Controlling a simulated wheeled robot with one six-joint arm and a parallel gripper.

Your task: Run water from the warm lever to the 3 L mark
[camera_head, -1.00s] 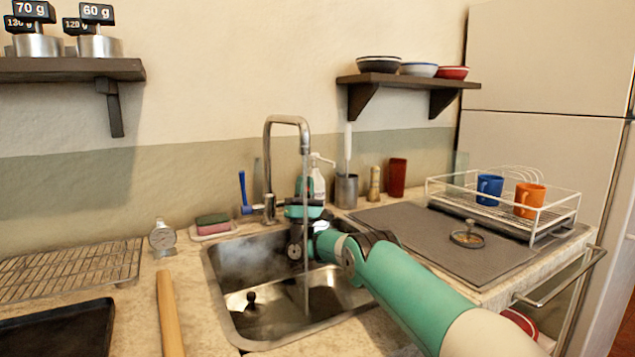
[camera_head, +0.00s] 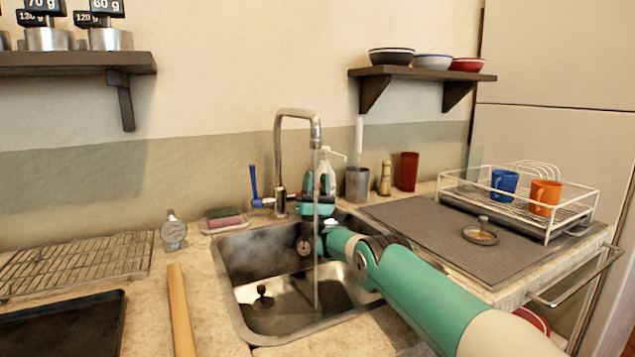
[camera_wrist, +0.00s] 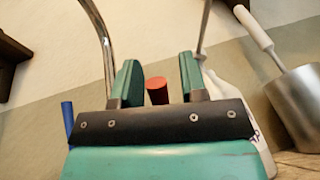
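The tap (camera_head: 281,150) arches over the sink (camera_head: 240,318), and a thin stream of water (camera_head: 317,240) falls from its spout. Its blue lever (camera_head: 253,182) stands upright on the left and also shows in the wrist view (camera_wrist: 67,116). The red end of the warm lever (camera_wrist: 157,91) shows between my gripper's fingers (camera_wrist: 160,80) in the wrist view. The fingers are apart, with a gap visible beside the red end. In the head view my gripper (camera_head: 320,190) is beside the tap's right side and hides that lever. I cannot make out a 3 L mark.
A dark stopper knob (camera_head: 263,296) shows in the sink, with whitish haze above. A soap bottle (camera_head: 327,168) and steel cup (camera_head: 357,184) stand behind my gripper. A sponge dish (camera_head: 222,222) lies left of the tap; a dish rack (camera_head: 548,233) stands right.

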